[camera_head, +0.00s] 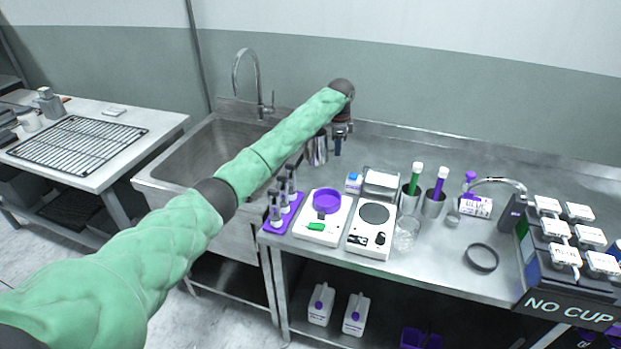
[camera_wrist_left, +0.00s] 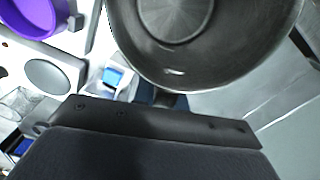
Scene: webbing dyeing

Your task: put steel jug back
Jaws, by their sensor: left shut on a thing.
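The steel jug (camera_head: 317,150) is at the back of the steel counter, just right of the sink, partly hidden behind my left arm. My left gripper (camera_head: 338,139) points down beside it and is shut on it. In the left wrist view the jug's round open mouth and empty inside (camera_wrist_left: 185,50) fill the top middle, close to the camera. The gripper's dark body (camera_wrist_left: 160,110) lies below it. Whether the jug's base touches the counter cannot be told. My right gripper is not in view.
A scale with a purple dish (camera_head: 327,201), a hot plate (camera_head: 374,214) and a purple rack of bottles (camera_head: 283,209) stand in front. Two cups (camera_head: 409,200) with green and purple handles, a glass beaker (camera_head: 406,234) and a black ring (camera_head: 481,257) are to the right. The sink (camera_head: 205,150) is left.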

